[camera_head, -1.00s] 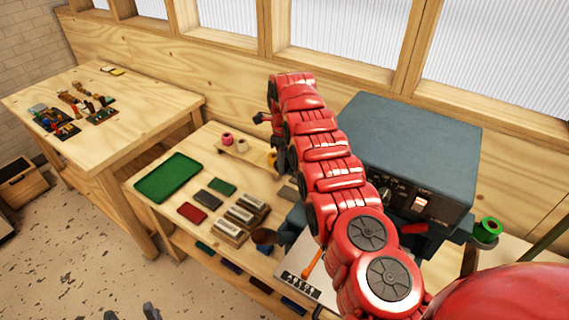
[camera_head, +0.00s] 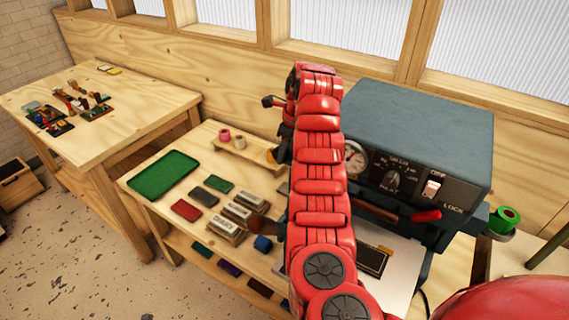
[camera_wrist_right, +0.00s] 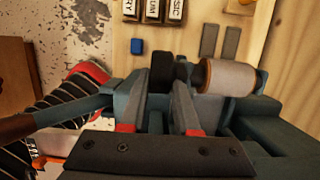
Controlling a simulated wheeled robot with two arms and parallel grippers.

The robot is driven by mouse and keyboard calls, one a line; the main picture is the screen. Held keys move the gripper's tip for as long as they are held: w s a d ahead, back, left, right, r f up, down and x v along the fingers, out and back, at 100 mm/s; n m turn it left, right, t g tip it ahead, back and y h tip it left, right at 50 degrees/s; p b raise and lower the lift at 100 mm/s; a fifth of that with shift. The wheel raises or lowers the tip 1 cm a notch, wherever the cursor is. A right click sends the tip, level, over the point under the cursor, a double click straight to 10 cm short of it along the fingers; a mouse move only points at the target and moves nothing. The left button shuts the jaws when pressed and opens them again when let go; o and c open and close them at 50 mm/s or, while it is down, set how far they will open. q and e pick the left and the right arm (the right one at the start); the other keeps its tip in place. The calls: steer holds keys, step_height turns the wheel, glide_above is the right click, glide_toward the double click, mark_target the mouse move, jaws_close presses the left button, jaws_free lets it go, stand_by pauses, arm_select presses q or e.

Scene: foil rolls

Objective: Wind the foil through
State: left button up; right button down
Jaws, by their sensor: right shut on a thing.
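The blue-grey machine (camera_head: 420,125) has a gauge, knobs and a switch on its front. A green roll (camera_head: 506,217) is mounted at its right side. A pale roll with an orange core (camera_wrist_right: 230,77) sits on a holder in the right wrist view. My right gripper (camera_wrist_right: 164,88) is beside that roll, its fingers close around a dark piece that I cannot identify clearly. In the head view my red right arm crosses the machine and hides most of that gripper. I see no foil strip clearly. My left gripper is not clearly in view.
A wooden rack holds a pink roll (camera_head: 224,135) and a cream roll (camera_head: 239,142). A green tray (camera_head: 163,174), coloured pads and labelled boxes (camera_head: 228,232) lie on the bench. A blue block (camera_head: 263,244) is near the boxes. Another table (camera_head: 105,130) stands left.

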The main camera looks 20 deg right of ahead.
stand_by(0.3)
steer(key=c, duration=0.6)
jaws_free()
steer(key=shift+c, duration=0.2)
steer(key=shift+s+d+r, duration=0.1)
steer(key=shift+r, duration=0.45)
steer(key=p+v, duration=0.9)
steer(key=v, duration=0.7)
